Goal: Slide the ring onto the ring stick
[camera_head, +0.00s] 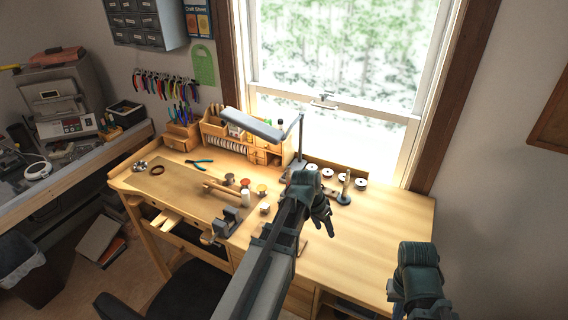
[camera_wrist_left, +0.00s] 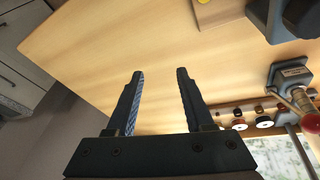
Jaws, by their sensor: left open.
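The ring stick (camera_head: 346,184), a tan tapered rod on a grey-blue base, stands upright toward the back of the bench, right of my left wrist. In the left wrist view its labelled base (camera_wrist_left: 289,73) and part of the rod appear at the right edge. My left gripper (camera_head: 328,224) is in front of the stick and apart from it. In the left wrist view its fingers (camera_wrist_left: 160,73) are spread with only bare bench between them. I cannot make out the ring. My right arm shows at the lower right; its fingertips cannot be made out.
White-topped spools (camera_head: 361,184) line the back edge by the window. A lamp (camera_head: 254,124) arches behind my left arm. Pliers (camera_head: 199,162), a hammer and small pots occupy the left of the bench (camera_head: 380,230). Its right side is clear.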

